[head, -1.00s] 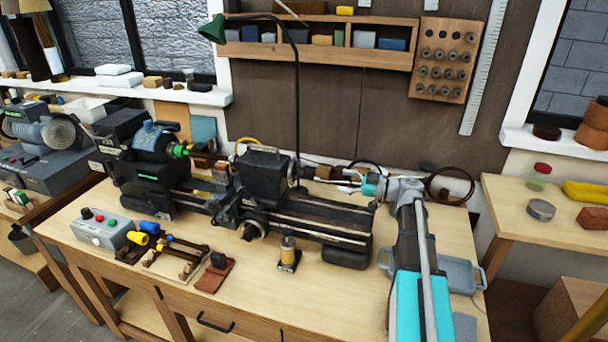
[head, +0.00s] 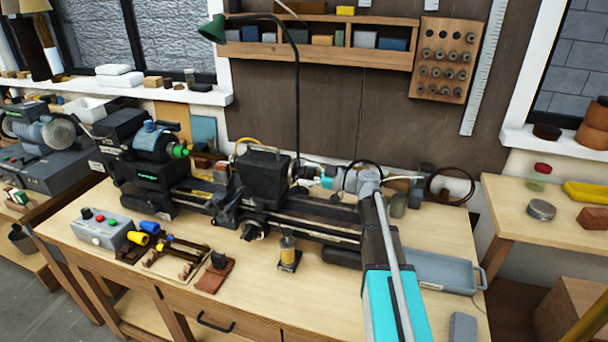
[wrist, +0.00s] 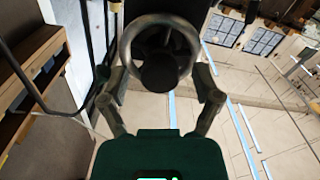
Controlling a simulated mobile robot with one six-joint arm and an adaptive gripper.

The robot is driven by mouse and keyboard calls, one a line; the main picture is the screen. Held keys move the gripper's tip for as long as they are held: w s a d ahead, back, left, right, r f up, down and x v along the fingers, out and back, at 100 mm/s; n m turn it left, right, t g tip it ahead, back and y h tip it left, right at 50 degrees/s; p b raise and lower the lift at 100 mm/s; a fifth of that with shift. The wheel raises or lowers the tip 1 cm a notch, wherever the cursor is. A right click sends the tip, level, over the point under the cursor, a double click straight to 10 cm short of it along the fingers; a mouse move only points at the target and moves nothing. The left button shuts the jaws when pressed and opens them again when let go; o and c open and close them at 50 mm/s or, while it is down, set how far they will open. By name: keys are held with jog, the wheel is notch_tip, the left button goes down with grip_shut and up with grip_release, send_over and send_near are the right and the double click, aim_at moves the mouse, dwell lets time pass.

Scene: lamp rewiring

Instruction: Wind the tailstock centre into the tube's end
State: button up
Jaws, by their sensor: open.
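The lathe's headstock (head: 150,150), with a green-ringed spindle end, stands at the left of the bench. A black carriage block (head: 264,174) sits mid-bed and hides much behind it. My gripper (wrist: 160,88) is open; in the head view it is at the right part of the bed, behind the carriage and partly hidden. In the wrist view a spoked handwheel (wrist: 132,58) with a dark round hub lies just ahead, between the two spread fingers. I cannot tell whether they touch its rim. The tailstock's centre and the tube's end cannot be made out.
A grey control box (head: 101,230) and a holder with yellow and blue parts stand at the front left. An oiler-like bottle (head: 288,250) stands before the bed. A blue-grey tray (head: 445,272) lies right of my arm. A black lamp stem rises behind the carriage.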

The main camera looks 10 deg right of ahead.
jog(key=shift+w+a, duration=0.2)
jog(key=shift+a, duration=0.1)
grip_shut()
dwell(0.4)
